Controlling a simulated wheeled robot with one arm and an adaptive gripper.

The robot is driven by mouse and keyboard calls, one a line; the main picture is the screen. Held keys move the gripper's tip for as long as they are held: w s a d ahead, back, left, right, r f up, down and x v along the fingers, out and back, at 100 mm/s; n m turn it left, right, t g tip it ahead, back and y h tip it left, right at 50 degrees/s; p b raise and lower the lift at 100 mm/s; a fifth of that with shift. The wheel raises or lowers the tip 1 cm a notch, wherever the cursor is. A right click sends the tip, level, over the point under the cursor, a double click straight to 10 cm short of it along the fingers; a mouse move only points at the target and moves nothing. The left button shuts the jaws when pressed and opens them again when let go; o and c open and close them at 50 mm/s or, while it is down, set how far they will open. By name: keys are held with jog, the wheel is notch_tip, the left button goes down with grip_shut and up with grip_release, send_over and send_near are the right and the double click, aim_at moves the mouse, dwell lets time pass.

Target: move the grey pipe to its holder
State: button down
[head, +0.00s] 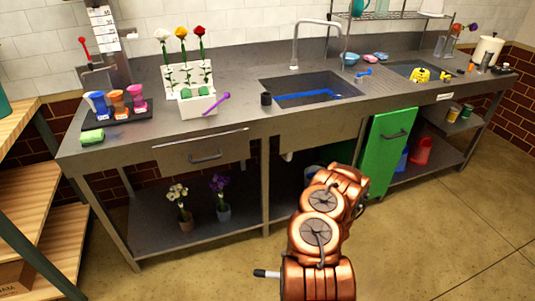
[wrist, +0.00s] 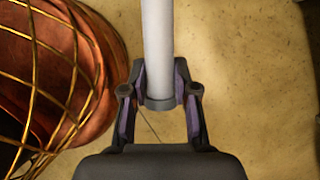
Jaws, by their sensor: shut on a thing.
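In the wrist view, my gripper (wrist: 160,90) is shut on the grey pipe (wrist: 158,40). The pipe is a pale, straight tube with a darker collar at its near end, between the fingers. It runs away past the top edge, so its far end is out of view. Tan floor shows behind it. In the head view my copper arm hides the gripper. A short pale rod with a black end sticks out left of the arm; I cannot tell whether it belongs to the pipe. I cannot make out the pipe's holder in either view.
A long grey counter (head: 225,133) holds a sink (head: 310,82), a white flower stand (head: 187,77) and a tray of coloured cups. A green cabinet door (head: 388,150) hangs below it. Gold wire mesh (wrist: 35,75) over a copper-coloured round shape is close left of the gripper. Floor lies open at right.

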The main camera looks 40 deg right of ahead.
notch_tip(320, 180, up, 9)
jog(key=p, duration=0.7)
jog(key=shift+f, duration=0.15)
jog(key=w+d+r+n+g+h, duration=0.1)
jog(key=w+d+r+n+h, duration=0.2)
jog(key=w+d+r+n, duration=0.55)
jog(key=w+d+r+n+g+h, duration=0.2)
jog(key=w+d+r+n+h, duration=0.15)
jog(key=w+d+r, duration=1)
jog(key=w+d+r+n+t+h, duration=0.1)
jog(key=w+r+n+t, duration=0.25)
jog(key=r, duration=0.75)
jog(key=w+d+r+n+t, duration=0.1)
jog(key=w+r+n+t, duration=0.3)
jog(key=r, duration=0.8)
jog(key=w+d+r+n+t+h, duration=0.1)
jog(key=w+r+n+t, duration=0.3)
jog(key=r, duration=0.7)
notch_tip(320, 180, up, 18)
jog(key=t+y, duration=0.1)
jog(key=shift+s+r+n+t, duration=0.25)
jog(key=shift+s+n+t, duration=0.1)
jog(key=shift+y, duration=0.25)
